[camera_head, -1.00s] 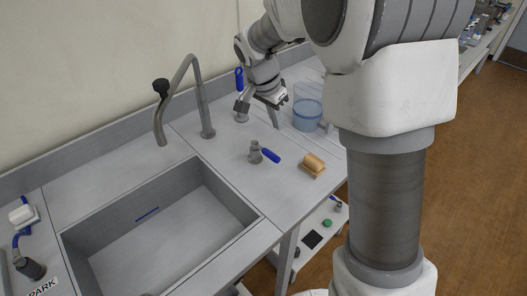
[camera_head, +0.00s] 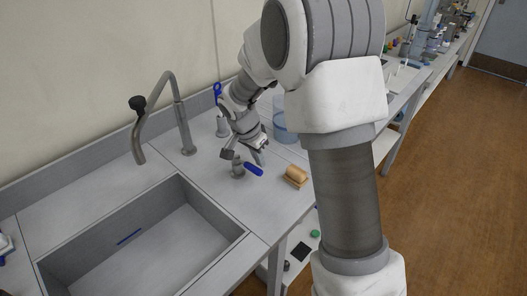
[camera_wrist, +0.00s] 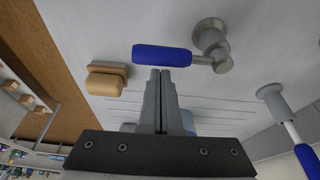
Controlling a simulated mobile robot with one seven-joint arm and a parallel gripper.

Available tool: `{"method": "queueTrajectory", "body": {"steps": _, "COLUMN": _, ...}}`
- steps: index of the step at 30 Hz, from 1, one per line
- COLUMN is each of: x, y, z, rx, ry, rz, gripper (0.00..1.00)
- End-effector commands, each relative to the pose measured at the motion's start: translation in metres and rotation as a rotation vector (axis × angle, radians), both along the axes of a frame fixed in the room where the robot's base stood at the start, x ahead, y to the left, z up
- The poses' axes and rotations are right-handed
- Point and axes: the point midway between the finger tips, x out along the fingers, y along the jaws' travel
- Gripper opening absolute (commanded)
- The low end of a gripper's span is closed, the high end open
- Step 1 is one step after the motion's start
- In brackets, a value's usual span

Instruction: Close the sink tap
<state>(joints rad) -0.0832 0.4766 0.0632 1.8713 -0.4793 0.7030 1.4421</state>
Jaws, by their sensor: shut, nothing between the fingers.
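The tap valve (camera_head: 238,170) is a small grey metal body on the counter right of the sink (camera_head: 72,262). Its blue lever (camera_head: 254,169) lies about level and points right. In the wrist view the valve body (camera_wrist: 211,38) is at upper right and the blue lever (camera_wrist: 160,55) points left, just beyond my fingertips. My gripper (camera_head: 258,160) is shut and empty, close above the lever; the wrist view shows its tips (camera_wrist: 160,72) at the lever's edge. I cannot tell whether they touch it. The grey spout (camera_head: 183,125) curves over the sink's back edge.
A tan block (camera_head: 295,176) lies right of the lever. A clear container (camera_head: 284,127) with bluish contents stands behind my gripper. A blue-handled upright item (camera_head: 218,94) stands near the wall. The counter between lever and sink is clear.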

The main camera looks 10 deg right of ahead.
Motion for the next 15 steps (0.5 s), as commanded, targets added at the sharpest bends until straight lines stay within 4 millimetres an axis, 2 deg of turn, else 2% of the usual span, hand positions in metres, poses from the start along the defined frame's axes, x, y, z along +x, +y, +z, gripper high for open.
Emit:
{"method": "queueTrajectory", "body": {"steps": 6, "x": -0.0068, "y": 0.0086, "z": 0.0021, "rx": 0.0, "ry": 0.0, "rz": -0.002, "gripper": 0.0}}
{"method": "queueTrajectory", "body": {"steps": 15, "x": -0.0071, "y": 0.0091, "z": 0.0021, "rx": 0.0, "ry": 0.0, "rz": -0.002, "gripper": 0.0}}
